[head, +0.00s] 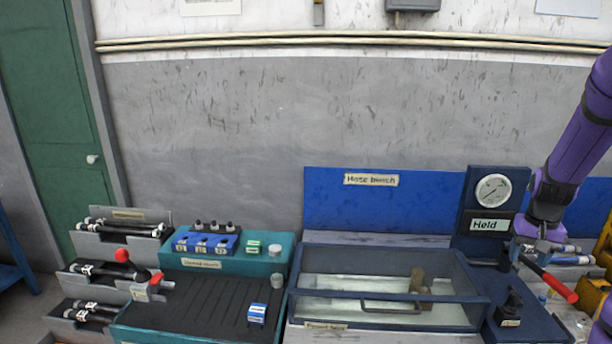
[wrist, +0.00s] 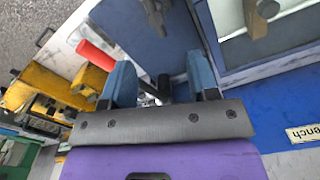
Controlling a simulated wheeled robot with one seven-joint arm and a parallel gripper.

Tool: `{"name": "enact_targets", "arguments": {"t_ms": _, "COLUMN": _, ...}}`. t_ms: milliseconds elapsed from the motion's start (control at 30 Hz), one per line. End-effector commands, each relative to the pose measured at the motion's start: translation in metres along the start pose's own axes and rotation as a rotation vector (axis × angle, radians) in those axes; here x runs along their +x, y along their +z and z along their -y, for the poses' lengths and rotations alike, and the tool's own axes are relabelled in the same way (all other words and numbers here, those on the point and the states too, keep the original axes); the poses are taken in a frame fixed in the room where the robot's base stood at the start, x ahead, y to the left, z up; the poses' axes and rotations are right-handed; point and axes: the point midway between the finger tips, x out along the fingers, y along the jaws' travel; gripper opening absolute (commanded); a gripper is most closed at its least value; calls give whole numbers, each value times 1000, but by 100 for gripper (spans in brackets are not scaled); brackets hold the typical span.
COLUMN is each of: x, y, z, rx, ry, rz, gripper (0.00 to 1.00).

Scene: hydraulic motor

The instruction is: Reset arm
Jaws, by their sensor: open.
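My purple arm comes down at the right of the head view, and my gripper (head: 542,232) is low in front of the gauge stand. In the wrist view its two blue fingers stand apart, and my gripper (wrist: 160,76) is open. A dark post and metal fitting show between or just beyond the fingers; I cannot tell if they touch. A lever with a red grip (head: 560,287) slants down to the right just below my gripper. The red grip also shows left of the fingers in the wrist view (wrist: 96,55).
A gauge stand (head: 481,213) labelled "Held" is behind my gripper. A glass-walled tank (head: 384,252) stands to its left, with a blue hose bench backboard (head: 420,205). A teal bench (head: 190,325) and hose racks (head: 105,275) are further left. Yellow bins (head: 604,250) are close at right.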

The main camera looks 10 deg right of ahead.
Motion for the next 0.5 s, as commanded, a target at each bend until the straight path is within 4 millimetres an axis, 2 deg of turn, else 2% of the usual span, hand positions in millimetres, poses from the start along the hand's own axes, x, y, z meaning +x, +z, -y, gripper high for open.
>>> {"name": "enact_targets", "arguments": {"t_ms": 167, "x": -47, "y": 18, "z": 35, "rx": -65, "ry": -5, "rz": -55, "gripper": 54}}
{"name": "enact_targets", "arguments": {"t_ms": 300, "x": -87, "y": 44, "z": 66, "rx": -128, "ry": -13, "rz": -101, "gripper": 54}}
{"name": "enact_targets", "arguments": {"t_ms": 500, "x": -136, "y": 89, "z": 102, "rx": -216, "ry": -28, "rz": -167, "gripper": 54}}
